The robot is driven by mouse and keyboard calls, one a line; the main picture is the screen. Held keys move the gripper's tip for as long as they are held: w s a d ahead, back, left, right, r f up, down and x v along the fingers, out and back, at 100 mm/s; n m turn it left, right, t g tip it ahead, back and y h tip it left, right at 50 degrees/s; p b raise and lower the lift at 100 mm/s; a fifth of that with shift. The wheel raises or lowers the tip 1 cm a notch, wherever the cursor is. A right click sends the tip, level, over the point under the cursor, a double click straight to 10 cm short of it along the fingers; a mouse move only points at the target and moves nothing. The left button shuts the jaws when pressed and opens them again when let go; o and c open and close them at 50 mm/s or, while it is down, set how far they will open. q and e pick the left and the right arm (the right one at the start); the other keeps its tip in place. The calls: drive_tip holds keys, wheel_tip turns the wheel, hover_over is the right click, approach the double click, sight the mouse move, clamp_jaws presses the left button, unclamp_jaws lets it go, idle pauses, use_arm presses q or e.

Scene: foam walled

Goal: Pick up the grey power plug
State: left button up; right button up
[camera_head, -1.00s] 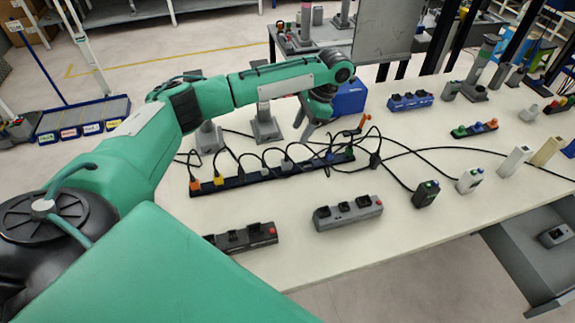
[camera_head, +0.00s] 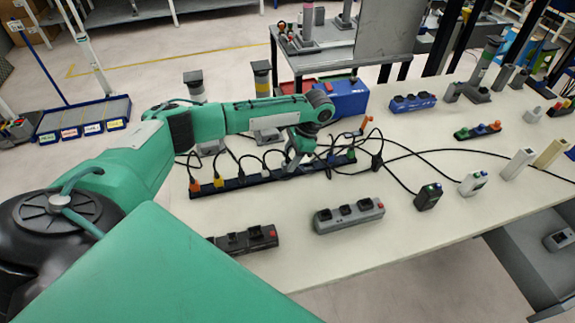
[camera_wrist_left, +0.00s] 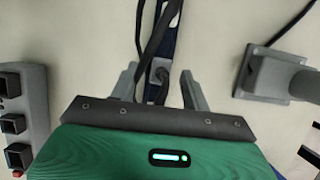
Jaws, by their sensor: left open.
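The grey power plug (camera_wrist_left: 160,70) sits in the long dark blue socket strip (camera_head: 235,183), with a black cable beside it. In the left wrist view it lies between the two spread fingers of my left gripper (camera_wrist_left: 158,88), with space to either side. In the head view my left gripper (camera_head: 293,163) is low over the strip and hides the plug. The left gripper is open and holds nothing. My right gripper is not in view.
Orange (camera_head: 194,187) and yellow (camera_head: 218,180) plugs sit in the same strip. Black cables loop above it and run right. A grey power strip (camera_head: 348,216) and a dark one (camera_head: 245,240) lie in front. A grey stand base (camera_wrist_left: 268,78) stands close by. A blue box (camera_head: 340,99) is behind.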

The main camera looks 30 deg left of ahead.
sight(289, 160)
use_arm(q)
drive_tip(key=x, duration=0.3)
drive_tip(key=shift+w+f, duration=0.1)
clamp_jaws()
